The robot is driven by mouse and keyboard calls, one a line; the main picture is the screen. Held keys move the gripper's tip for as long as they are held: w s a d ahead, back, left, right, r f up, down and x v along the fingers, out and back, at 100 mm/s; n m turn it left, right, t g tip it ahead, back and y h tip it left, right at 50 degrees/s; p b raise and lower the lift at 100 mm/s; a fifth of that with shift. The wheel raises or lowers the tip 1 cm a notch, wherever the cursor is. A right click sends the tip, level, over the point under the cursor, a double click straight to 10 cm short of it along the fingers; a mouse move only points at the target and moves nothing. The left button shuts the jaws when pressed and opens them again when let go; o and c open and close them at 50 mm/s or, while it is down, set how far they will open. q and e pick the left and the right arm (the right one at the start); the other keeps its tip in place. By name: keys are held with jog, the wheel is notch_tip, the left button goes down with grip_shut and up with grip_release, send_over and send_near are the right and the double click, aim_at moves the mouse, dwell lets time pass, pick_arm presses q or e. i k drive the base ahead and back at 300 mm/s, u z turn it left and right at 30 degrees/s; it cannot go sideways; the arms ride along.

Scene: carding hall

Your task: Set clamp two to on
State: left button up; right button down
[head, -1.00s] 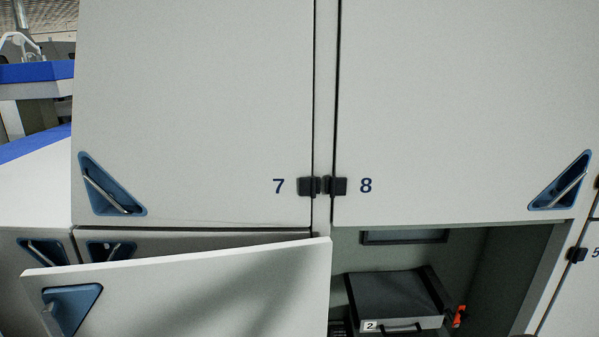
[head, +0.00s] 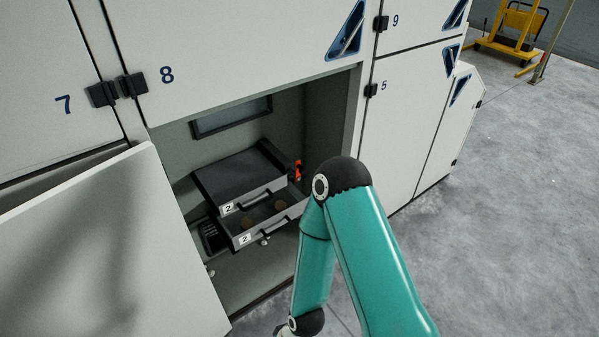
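Inside the open compartment, a dark-topped grey unit (head: 237,177) bears a label 2 and has a dark handle at its front. Below it sits a tray-like part (head: 276,222), also labelled 2, with brownish round shapes in it. A small orange-red lever-like part (head: 298,170) stands at the unit's right side; I cannot tell its setting or whether it is the clamp. My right arm stands in front of the compartment's right side, its elbow close to the orange part in the picture. My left gripper is out of view.
An open white door panel (head: 120,250) stands at the left of the compartment. Closed panels numbered 7, 8, 9 and 5 surround it, with blue recessed handles (head: 346,32). Grey floor (head: 500,210) is clear at right. A yellow wheeled trolley (head: 512,35) stands far back.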

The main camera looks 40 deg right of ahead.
aim_at(300, 170)
jog(key=z, duration=1.4)
jog(key=i, duration=0.1)
jog(key=u, duration=2.9)
jog(key=k, duration=1.5)
jog(key=z, duration=1.15)
jog(key=i, duration=1)
jog(key=u, duration=0.05)
